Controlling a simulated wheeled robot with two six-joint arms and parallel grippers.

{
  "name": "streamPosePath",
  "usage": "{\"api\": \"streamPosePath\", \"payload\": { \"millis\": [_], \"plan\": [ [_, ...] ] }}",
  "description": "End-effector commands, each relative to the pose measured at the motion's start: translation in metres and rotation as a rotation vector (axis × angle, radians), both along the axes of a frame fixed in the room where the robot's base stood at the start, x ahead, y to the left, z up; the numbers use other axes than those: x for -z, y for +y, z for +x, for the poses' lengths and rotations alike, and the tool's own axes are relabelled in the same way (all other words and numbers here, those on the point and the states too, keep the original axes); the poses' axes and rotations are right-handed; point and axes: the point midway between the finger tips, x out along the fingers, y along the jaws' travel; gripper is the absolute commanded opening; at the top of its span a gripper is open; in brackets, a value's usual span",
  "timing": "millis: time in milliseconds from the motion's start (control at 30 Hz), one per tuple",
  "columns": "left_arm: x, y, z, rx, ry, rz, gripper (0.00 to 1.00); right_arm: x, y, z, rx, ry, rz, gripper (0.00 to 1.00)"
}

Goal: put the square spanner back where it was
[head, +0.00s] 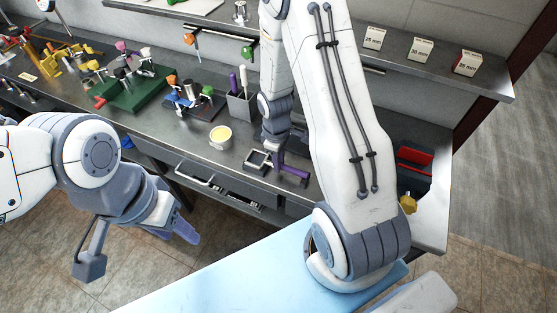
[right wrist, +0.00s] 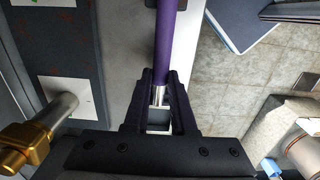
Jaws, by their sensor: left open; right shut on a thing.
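The square spanner has a purple handle (right wrist: 166,45) and a short bright metal shank. It stands out between the dark fingers of my right gripper (right wrist: 159,100), which is shut on it. My right arm hides part of the bench there. My left gripper (head: 188,232) is open and empty, in front of the bench over the tiled floor.
A grey holder (head: 242,108) with upright rods and a pale yellow-filled tub (head: 220,137) stand near my right gripper. A green stand (head: 136,88) with fittings is further left. Small boxes (head: 421,49) line the upper shelf. A brass fitting (right wrist: 25,145) lies left in the wrist view.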

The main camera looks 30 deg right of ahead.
Motion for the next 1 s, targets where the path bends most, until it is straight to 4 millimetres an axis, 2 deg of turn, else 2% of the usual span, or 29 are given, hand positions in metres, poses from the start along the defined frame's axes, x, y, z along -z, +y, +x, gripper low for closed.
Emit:
{"api": "streamPosePath", "payload": {
  "millis": [333,367,400,433,767,867,1000],
  "plan": [
    [0.004,0.000,0.000,0.000,0.000,0.000,0.50,0.005,0.000,0.000,0.000,-0.001,0.000,0.00],
    [0.003,0.000,0.000,0.000,0.000,0.000,0.50,0.003,0.000,0.000,0.000,-0.001,0.000,0.35],
    [0.002,0.000,0.000,0.000,0.000,0.000,0.50,0.003,0.000,0.000,0.000,-0.001,0.000,0.51],
    [0.002,0.000,0.000,0.000,0.000,0.000,0.50,0.003,0.000,0.000,0.000,-0.001,0.000,0.54],
    [0.000,0.000,0.000,0.000,0.000,0.000,0.50,0.000,0.000,0.000,0.000,-0.001,0.000,0.54],
    [0.001,0.000,0.000,0.000,0.000,0.000,0.50,-0.007,0.000,0.001,-0.001,-0.004,0.000,0.54],
    [0.004,0.000,0.000,0.000,0.000,0.000,0.50,-0.030,0.001,0.003,0.000,-0.008,-0.001,0.54]
  ]
}}
